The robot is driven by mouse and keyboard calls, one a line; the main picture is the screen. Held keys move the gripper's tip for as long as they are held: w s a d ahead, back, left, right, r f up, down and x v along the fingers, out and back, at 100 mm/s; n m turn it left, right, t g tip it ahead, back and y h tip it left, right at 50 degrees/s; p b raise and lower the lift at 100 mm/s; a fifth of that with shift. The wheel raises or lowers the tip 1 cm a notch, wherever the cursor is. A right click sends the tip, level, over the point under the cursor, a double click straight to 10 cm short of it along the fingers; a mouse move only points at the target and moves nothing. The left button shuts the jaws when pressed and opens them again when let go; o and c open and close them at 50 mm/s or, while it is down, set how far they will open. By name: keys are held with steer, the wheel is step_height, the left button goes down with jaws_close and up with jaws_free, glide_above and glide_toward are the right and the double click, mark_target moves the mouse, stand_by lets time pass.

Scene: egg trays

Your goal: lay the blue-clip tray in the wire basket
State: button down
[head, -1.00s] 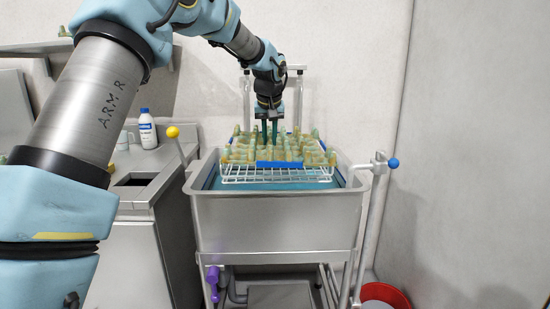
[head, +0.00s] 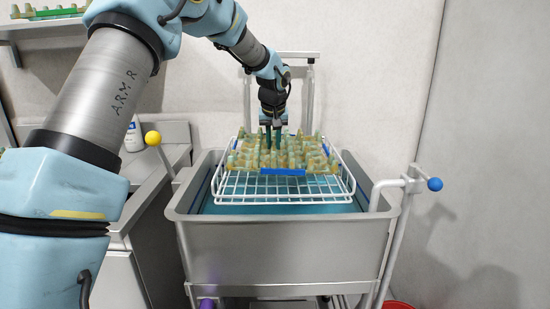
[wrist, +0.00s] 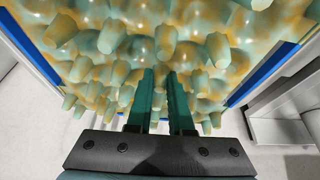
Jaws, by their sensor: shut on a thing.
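The blue-clip tray (head: 305,167) is a mottled green-and-tan egg tray with upright pegs and a blue clip (head: 282,172) on its front edge. My gripper (head: 273,144) reaches down from above and is shut on the tray among its pegs. The white wire basket (head: 290,190) is below and around the tray in the picture, with bare wires in front. I cannot tell whether the tray touches the basket. In the wrist view the tray (wrist: 140,45) fills the top, with blue strips at both sides; my fingers (wrist: 165,85) are close together.
The basket is over a steel tub (head: 285,235) with a blue-teal inside. A white bottle (head: 133,135) stands on the left counter. A green tray (head: 48,13) is on the upper left shelf.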

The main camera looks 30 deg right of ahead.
mark_target(274, 157)
step_height(274, 157, down, 5)
steer(key=shift+r+p, duration=0.1)
steer(key=shift+p, duration=0.4)
steer(key=c, duration=0.8)
jaws_free()
steer(key=b+v, duration=0.2)
steer(key=v, duration=1)
steer(key=shift+s, duration=0.1)
